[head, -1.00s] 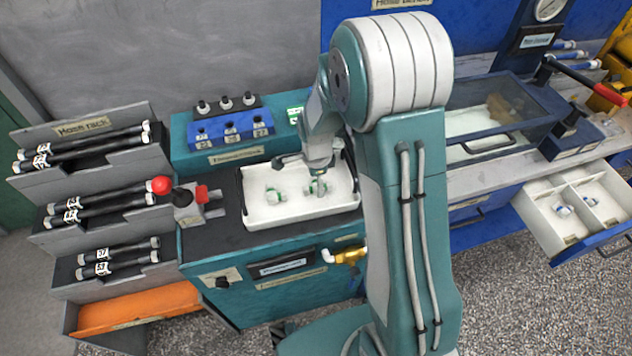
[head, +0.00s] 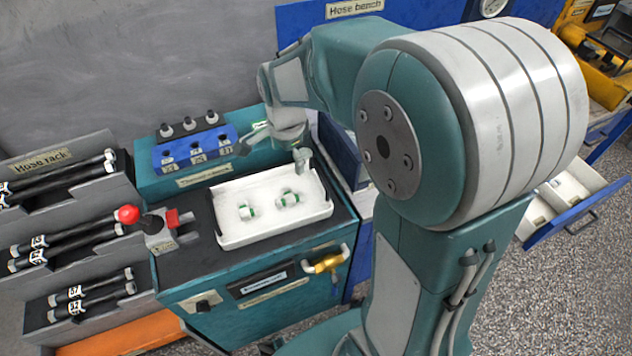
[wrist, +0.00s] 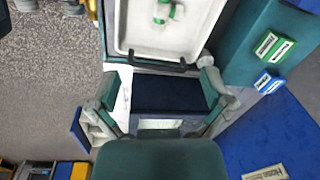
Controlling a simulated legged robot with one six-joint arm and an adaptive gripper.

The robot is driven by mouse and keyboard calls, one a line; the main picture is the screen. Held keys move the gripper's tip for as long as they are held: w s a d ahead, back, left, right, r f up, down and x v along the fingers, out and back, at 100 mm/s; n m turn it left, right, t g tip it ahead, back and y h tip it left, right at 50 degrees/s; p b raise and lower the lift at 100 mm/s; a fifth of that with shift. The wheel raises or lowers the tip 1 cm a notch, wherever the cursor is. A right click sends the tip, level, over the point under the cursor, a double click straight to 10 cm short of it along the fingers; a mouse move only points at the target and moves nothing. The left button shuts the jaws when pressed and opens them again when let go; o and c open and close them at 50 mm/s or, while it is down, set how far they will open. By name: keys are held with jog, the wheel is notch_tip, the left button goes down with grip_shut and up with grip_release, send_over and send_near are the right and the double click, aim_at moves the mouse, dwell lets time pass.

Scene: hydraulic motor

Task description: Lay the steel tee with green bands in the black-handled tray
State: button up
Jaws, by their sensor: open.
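A blue socketed block (head: 195,150) stands behind the tray. A red-knobbed lever (head: 127,215) is left of it, near the hose rack (head: 60,165). A yellow valve (head: 328,263) juts from the bench front. An open drawer (head: 570,205) is at right, partly behind my arm.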

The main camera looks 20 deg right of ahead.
jog(key=s+r+n+t, duration=0.2)
jog(key=s+r+n, duration=0.3)
jog(key=s+n, duration=0.2)
jog(key=s+r+n+t, duration=0.2)
jog(key=s+r+n, duration=0.3)
jog(key=s+n, duration=0.3)
jog(key=shift+s+r+t, duration=0.15)
jog(key=shift+s+t, duration=0.15)
jog(key=shift+s, duration=1.2)
